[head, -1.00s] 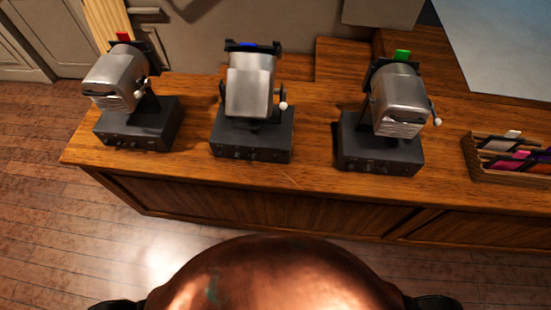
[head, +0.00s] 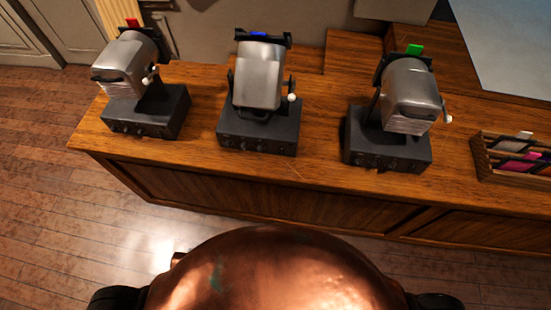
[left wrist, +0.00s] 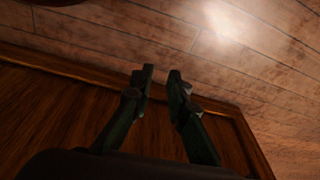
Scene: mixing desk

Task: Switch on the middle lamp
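Three silver lamps on dark grey box bases stand in a row on the wooden desk (head: 310,165). The middle lamp (head: 258,78) has a blue tab on top and a white-tipped knob on its right side. Its base (head: 258,130) has small knobs along the front. I cannot tell whether it is lit. My left gripper (left wrist: 160,72) shows in the left wrist view, its two fingers apart with nothing between them, with wood panelling and floor beyond. Neither gripper shows in the head view.
The left lamp (head: 130,65) has a red tab, and the right lamp (head: 410,95) has a green tab. A wooden rack (head: 482,160) with coloured cards stands at the right. The desk top between the lamps is clear. Plank floor (head: 50,190) lies in front and left.

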